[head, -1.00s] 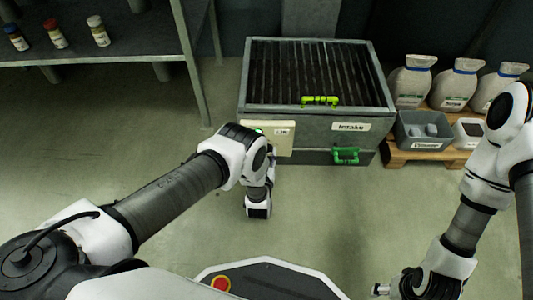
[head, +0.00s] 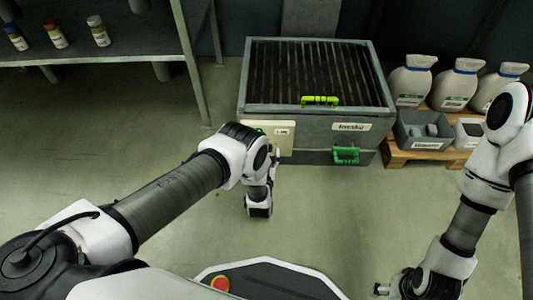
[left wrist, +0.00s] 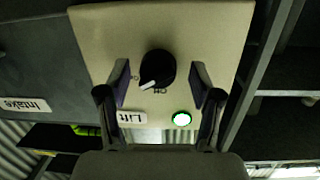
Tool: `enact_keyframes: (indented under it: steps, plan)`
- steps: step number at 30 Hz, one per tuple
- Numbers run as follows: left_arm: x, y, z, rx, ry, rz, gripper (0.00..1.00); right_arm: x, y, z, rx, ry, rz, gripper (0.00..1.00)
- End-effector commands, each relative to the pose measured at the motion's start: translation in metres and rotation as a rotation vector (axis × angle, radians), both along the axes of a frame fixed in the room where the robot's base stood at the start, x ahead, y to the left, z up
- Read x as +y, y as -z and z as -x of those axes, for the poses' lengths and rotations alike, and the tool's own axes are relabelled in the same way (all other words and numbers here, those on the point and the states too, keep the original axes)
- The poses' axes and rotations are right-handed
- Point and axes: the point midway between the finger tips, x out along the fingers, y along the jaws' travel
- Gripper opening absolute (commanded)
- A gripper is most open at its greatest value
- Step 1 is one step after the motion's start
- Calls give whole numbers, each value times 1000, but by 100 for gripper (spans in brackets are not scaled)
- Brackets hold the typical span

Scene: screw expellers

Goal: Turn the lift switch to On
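The lift switch is a round black knob (left wrist: 158,69) with a white pointer mark, on a cream panel (left wrist: 205,28) in the left wrist view. The pointer aims to the lower left in that view. Small lettering beside the knob is too small to read surely. A "Lift" label (left wrist: 132,117) and a lit green lamp (left wrist: 181,118) are below it. My left gripper (left wrist: 160,83) is open, its fingers either side of the knob with gaps. In the head view the panel (head: 283,147) shows, but my arm hides the knob. My right gripper (head: 382,289) is low at right, away from the panel.
The panel is on the front of a grey intake box (head: 315,118) with a slatted top and green handles (head: 346,155). A pallet (head: 400,155) with sacks and a grey bin (head: 422,130) stands right. A metal shelf (head: 100,58) with jars is left. The floor in front is clear.

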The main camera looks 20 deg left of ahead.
Motion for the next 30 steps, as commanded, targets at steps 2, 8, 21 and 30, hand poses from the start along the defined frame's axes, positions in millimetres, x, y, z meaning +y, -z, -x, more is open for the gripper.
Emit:
enact_keyframes:
  steps: [2,8,21,30]
  plan:
    - [0,0,0,0,1,0,65,0,0,0,0,0,0,70]
    - [-2,0,3,1,2,0,65,0,0,0,0,0,0,70]
    - [-22,-10,95,4,3,-1,65,0,0,0,0,0,0,70]
    - [-26,-14,117,0,1,0,65,0,0,0,0,0,0,70]
